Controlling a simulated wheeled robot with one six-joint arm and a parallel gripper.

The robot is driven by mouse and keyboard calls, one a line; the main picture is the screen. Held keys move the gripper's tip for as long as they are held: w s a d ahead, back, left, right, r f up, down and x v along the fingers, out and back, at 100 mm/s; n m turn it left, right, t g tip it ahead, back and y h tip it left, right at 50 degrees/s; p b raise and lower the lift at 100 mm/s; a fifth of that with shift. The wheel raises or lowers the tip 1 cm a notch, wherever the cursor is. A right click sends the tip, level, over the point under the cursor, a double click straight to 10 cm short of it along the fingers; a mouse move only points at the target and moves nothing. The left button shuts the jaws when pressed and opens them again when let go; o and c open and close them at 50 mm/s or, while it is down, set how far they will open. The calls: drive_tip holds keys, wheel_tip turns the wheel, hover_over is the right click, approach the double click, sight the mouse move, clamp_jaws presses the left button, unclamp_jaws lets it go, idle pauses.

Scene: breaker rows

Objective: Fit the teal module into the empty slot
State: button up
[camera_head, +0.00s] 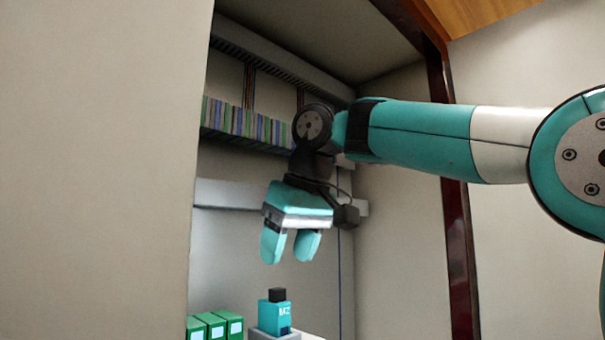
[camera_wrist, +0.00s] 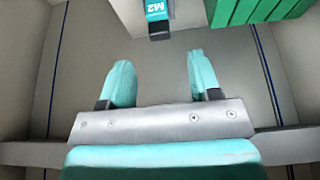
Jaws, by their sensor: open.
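The teal module (camera_head: 272,316), with a dark top block and a white label, stands upright on a small grey holder (camera_head: 262,337) low in the cabinet. It also shows in the wrist view (camera_wrist: 156,10), cut off at the top edge, its label reading M2. My gripper (camera_head: 289,254) hangs above the module with its fingers pointing down, apart from it. In the wrist view my gripper (camera_wrist: 160,70) is open, with nothing between its fingers. The empty slot cannot be made out; part of the upper row is hidden behind my wrist.
Several green modules (camera_head: 217,326) stand left of the teal module. A row of coloured breakers (camera_head: 243,121) lines the upper rail. A grey horizontal rail (camera_head: 225,194) crosses behind my gripper. The near cabinet wall (camera_head: 100,170) borders the left; a dark red frame post (camera_head: 458,250) stands at right.

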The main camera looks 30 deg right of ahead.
drive_tip(key=p+v, duration=0.5)
drive_tip(key=v, duration=0.3)
drive_tip(key=shift+p, duration=0.35)
